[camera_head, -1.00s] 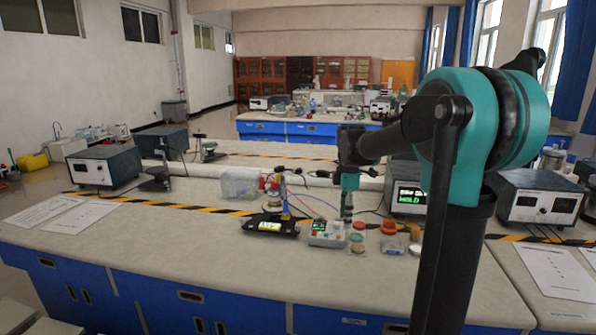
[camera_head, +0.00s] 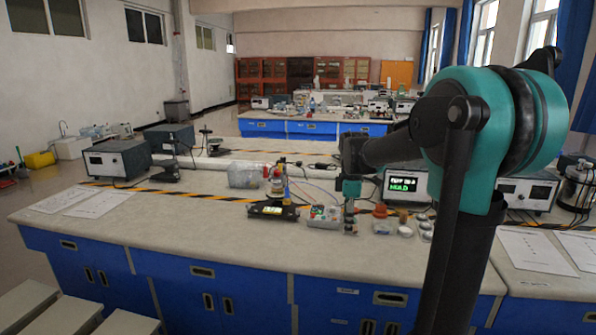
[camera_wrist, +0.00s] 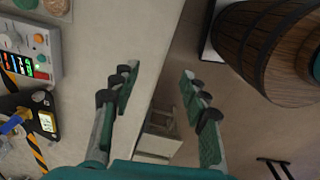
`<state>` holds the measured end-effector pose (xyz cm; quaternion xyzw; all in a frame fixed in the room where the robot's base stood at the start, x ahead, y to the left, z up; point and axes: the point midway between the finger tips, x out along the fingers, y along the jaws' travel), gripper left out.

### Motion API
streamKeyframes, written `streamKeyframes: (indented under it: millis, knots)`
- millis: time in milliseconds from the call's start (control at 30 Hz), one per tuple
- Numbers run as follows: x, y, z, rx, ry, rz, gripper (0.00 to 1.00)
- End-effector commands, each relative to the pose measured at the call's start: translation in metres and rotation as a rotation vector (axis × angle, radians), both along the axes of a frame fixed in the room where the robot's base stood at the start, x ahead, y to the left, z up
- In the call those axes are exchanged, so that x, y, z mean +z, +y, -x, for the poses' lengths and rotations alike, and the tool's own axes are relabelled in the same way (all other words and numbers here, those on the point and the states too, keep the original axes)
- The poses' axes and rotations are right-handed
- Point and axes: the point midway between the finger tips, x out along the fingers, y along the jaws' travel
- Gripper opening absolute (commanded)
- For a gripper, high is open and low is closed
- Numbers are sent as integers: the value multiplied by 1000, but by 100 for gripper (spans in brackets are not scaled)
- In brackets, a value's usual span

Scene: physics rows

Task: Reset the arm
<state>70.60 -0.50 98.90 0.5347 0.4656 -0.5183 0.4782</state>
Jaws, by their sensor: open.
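My gripper (camera_head: 351,200) hangs pointing down in the head view, in front of the small instruments on the bench. In the wrist view my gripper (camera_wrist: 159,82) has its two green-padded fingers wide apart, with nothing between them. My arm rises at the right of the head view and bends over toward the bench. The wrist view looks down past the edge of the bench (camera_wrist: 130,25), with floor between the fingers. The exact height of the gripper above the bench cannot be told.
A black meter (camera_head: 272,210) and a grey button box (camera_head: 324,217) stand on the bench (camera_head: 170,222). A lit display unit (camera_head: 405,185) is behind my gripper. Small round containers (camera_head: 406,231) lie to its right. The wrist view shows a wooden barrel (camera_wrist: 262,45) and a pale stool (camera_wrist: 158,140) below.

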Motion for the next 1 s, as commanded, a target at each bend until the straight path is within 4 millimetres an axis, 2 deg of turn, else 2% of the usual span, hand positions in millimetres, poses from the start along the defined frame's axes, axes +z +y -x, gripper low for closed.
streamKeyframes:
  millis: [367,533,700,800,900,1000]
  knots:
    - [-37,-12,49,-344,-79,-28,45]
    - [-68,-20,90,-623,-139,-70,45]
    - [-112,-29,152,-1010,-214,-158,45]
    - [-134,-32,181,-1200,-244,-211,45]
    - [-149,-35,202,-1335,-263,-255,45]
    - [-157,-36,214,-1412,-272,-283,45]
